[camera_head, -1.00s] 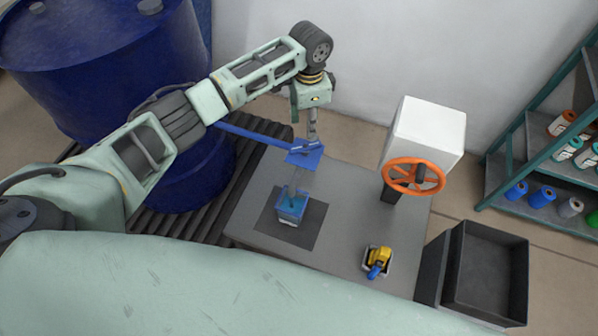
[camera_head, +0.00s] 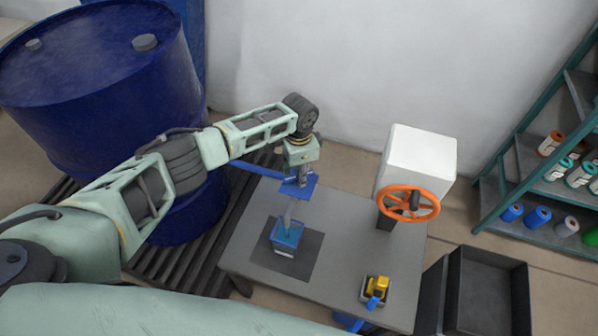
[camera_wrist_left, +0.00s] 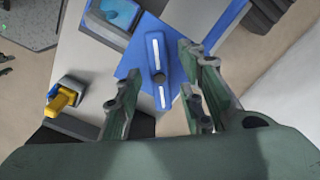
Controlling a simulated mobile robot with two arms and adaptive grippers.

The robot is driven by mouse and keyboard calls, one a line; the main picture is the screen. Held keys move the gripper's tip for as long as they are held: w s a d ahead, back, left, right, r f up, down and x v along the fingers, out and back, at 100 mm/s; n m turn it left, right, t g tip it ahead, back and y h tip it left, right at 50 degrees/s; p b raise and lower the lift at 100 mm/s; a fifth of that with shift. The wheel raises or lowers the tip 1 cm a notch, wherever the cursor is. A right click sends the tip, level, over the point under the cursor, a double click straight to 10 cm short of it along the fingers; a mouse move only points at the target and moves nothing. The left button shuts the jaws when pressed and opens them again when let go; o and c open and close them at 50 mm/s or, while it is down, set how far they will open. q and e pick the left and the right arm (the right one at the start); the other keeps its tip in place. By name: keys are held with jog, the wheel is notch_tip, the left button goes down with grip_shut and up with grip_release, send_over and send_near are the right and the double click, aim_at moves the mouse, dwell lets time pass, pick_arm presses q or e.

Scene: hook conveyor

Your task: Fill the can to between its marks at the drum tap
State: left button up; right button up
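A blue drum (camera_head: 110,75) stands at the left, with a blue pipe (camera_head: 250,173) running to a blue tap plate (camera_head: 299,188). A square can (camera_head: 285,250) with blue liquid stands below on a dark mat; a pale stream (camera_head: 292,212) reaches it. I cannot read the can's marks. It also shows in the left wrist view (camera_wrist_left: 118,12). My left gripper (camera_head: 304,168) is at the tap. In the left wrist view (camera_wrist_left: 160,95) its fingers are apart, with a blue bar with white stripes (camera_wrist_left: 155,55) just beyond them. My right gripper is out of view.
A white box with an orange handwheel (camera_head: 408,203) stands at the table's (camera_head: 345,235) back right. A yellow and blue object (camera_head: 376,289) sits in a small holder at the front right. Dark bins (camera_head: 488,285) and a shelf of spools (camera_head: 545,190) are further right.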

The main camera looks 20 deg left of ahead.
pick_arm(q)
grip_shut()
jog(key=shift+m, duration=0.3)
jog(key=shift+m+b, duration=0.45)
jog(key=shift+m, duration=0.75)
jog(key=shift+m+b, duration=0.3)
jog(key=shift+m, duration=1.7)
jog(key=shift+r, duration=0.1)
grip_release()
